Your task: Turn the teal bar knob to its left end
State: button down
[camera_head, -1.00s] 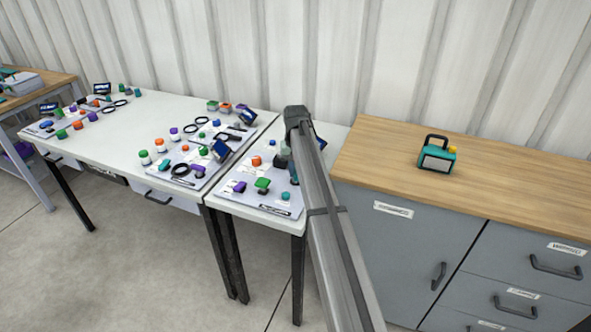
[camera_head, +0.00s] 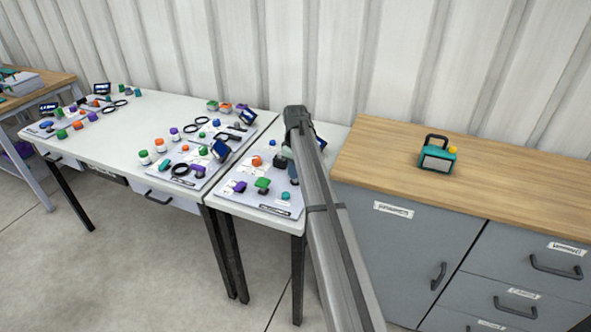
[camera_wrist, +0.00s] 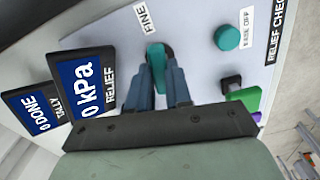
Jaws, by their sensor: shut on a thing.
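The teal bar knob (camera_wrist: 155,54) stands on the pale panel (camera_wrist: 196,62) beside the "FINE" label, in the wrist view. My gripper (camera_wrist: 160,66) is shut on it, with one blue-grey finger on each side. The fingers hide part of the bar, and I cannot tell how far it is turned. In the head view my arm hides the knob and most of the gripper.
A screen reading "0 kPa RELIEF" (camera_wrist: 88,84) stands close on the left. A "0 DONE TALLY" screen (camera_wrist: 35,112) is farther left.

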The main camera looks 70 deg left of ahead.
jog(key=shift+n, duration=0.9)
jog(key=c, duration=1)
grip_release()
jog(key=shift+c, duration=0.2)
notch_tip(320, 180, up, 14)
jog(key=shift+f, duration=0.1)
